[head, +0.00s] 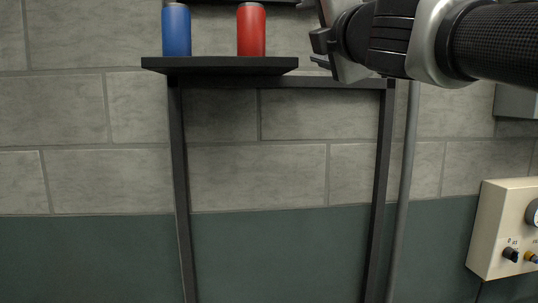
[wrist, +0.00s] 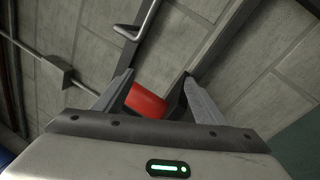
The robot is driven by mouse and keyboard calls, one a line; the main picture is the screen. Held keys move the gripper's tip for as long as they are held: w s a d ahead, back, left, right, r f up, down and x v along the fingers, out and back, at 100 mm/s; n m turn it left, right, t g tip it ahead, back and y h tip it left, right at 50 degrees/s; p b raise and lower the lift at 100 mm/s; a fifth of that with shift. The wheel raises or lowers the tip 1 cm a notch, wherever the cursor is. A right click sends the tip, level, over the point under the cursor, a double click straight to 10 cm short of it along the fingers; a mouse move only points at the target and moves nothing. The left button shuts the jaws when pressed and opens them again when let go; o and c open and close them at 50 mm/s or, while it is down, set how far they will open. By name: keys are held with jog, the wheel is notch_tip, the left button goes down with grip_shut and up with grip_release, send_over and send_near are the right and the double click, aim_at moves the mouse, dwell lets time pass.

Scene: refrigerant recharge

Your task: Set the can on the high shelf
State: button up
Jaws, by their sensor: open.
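A red can (head: 251,30) stands upright on the dark shelf board (head: 218,66), near its right end. A blue can (head: 176,30) stands upright near the left end of the same board. My gripper (head: 319,45) is at the upper right, to the right of the red can with a visible gap. In the wrist view, my gripper (wrist: 158,88) has its two fingers spread, and the red can (wrist: 147,101) shows between them, partly hidden by the gripper body. I cannot tell its depth from the fingers there.
Dark frame posts (head: 383,170) and a grey pipe (head: 404,190) run down the block wall. A cream box with a gauge and knobs (head: 490,250) is at the lower right. The board right of the red can has little bare space.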

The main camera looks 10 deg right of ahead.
jog(key=s+d+f+m+g+h, duration=0.25)
jog(key=f+m, duration=0.25)
jog(key=f, duration=0.4)
jog(key=s+d+f+m+g+h, duration=0.1)
jog(key=s+d+f+m+g, duration=0.15)
jog(key=f+m, duration=0.45)
jog(key=s+d+f+m+g+h, duration=0.2)
jog(key=f+m+g, duration=0.15)
jog(key=f, duration=0.65)
jog(key=s+a+f+m+g+y, duration=0.2)
jog(key=s+a+f+m+g, duration=0.1)
jog(key=s+f, duration=0.4)
jog(key=s+a+f+m+g+y, duration=0.1)
jog(key=s+a+f+m+g, duration=0.2)
jog(key=s+f, duration=0.4)
notch_tip(320, 180, down, 7)
jog(key=shift+s+a+f+m+y, duration=0.1)
jog(key=shift+s+a+m+y, duration=0.2)
jog(key=shift+a+m, duration=0.65)
